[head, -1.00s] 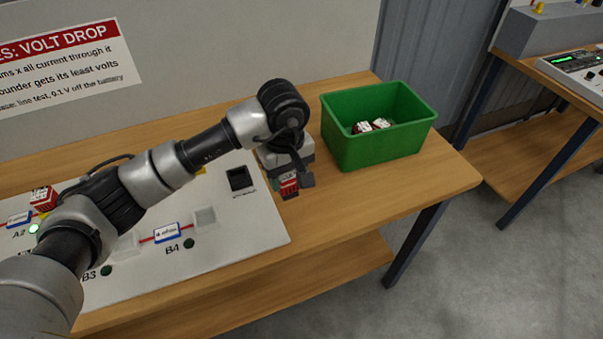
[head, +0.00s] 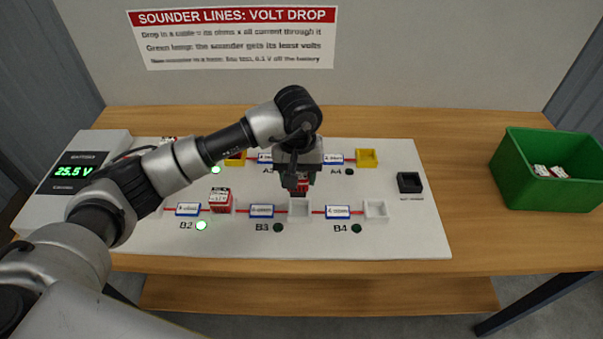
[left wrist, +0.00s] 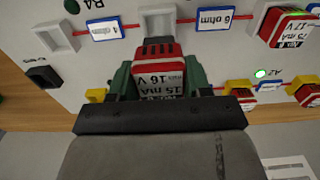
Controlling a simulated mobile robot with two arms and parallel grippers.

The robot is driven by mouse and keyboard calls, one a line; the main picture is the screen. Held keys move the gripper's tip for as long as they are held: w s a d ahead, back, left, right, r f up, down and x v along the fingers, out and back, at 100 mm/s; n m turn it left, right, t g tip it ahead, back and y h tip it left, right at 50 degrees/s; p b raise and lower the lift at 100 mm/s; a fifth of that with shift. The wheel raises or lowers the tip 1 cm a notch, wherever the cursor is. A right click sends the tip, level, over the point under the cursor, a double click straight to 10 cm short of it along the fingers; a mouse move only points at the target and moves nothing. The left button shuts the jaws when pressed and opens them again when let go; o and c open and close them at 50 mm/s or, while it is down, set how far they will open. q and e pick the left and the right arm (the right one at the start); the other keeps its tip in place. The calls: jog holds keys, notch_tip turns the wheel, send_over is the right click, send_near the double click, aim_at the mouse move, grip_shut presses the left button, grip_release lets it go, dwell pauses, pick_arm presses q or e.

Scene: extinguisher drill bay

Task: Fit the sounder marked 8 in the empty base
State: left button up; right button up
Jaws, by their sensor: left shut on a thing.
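My left gripper (head: 300,184) is shut on a red and white sounder (left wrist: 158,72), held above the board. In the left wrist view its label reads 15 mA and 16 V; I cannot make out an 8. In the head view the sounder hangs just behind the empty white base by B3 (head: 299,210), apart from it. Other open bases show: white by B4 (head: 376,210), yellow by A4 (head: 367,158), and a black one (head: 409,183) at the right. A red sounder (head: 220,201) sits in the B2 base. My right gripper is out of view.
A green bin (head: 550,180) with a few sounders stands on the table at the right. A voltage meter (head: 80,165) reading 25.5 V is at the left. Blue-framed cable tags (head: 262,211) line the board. Bare table lies between board and bin.

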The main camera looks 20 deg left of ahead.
pick_arm(q)
jog(key=shift+d+f, duration=0.2)
jog(key=shift+f, duration=0.15)
jog(key=shift+w+f+b, duration=0.1)
jog(key=shift+f+b, duration=0.35)
jog(key=shift+f, duration=0.2)
jog(key=shift+f+b, duration=0.65)
jog(key=shift+f, duration=1.05)
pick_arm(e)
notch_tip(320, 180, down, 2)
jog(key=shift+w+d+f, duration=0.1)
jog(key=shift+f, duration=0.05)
pick_arm(q)
jog(key=shift+b, duration=0.4)
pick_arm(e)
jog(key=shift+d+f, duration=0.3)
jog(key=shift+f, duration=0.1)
pick_arm(q)
jog(key=shift+b, duration=0.75)
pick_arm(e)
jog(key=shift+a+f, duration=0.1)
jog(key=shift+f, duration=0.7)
